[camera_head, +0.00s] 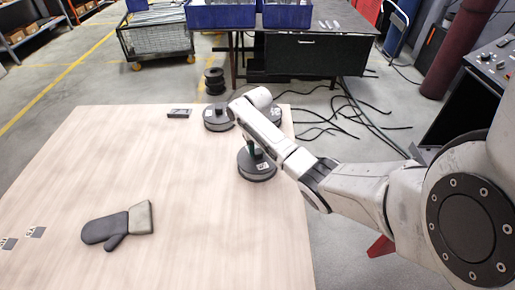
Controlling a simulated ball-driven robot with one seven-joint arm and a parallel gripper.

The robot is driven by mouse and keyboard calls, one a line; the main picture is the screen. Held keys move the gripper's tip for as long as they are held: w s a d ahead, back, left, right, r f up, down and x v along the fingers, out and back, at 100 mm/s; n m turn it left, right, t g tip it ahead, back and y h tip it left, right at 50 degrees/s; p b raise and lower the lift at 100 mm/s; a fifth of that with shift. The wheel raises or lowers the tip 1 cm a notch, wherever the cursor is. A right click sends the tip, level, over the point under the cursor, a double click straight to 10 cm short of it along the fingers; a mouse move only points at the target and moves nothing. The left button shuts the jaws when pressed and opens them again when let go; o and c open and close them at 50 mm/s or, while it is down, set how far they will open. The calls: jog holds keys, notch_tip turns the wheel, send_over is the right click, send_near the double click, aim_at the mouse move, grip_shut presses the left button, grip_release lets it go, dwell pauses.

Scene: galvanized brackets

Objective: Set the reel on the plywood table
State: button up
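The plywood table (190,190) fills the left and middle of the view. A black spool-shaped thing (214,81), which looks like the reel, stands upright just beyond the table's far edge, apparently on the floor. My arm reaches in from the right over the table's right side, and its far end bends near the far edge.
Round dark grey discs with raised middles stand on the table at the far edge (218,118) and near the right edge (257,168); another is partly behind my arm. A small black item (179,113) and a grey mitt (118,225) lie there. The table's middle is clear.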

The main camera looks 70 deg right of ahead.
jog(key=o, duration=0.4)
jog(key=shift+c, duration=0.2)
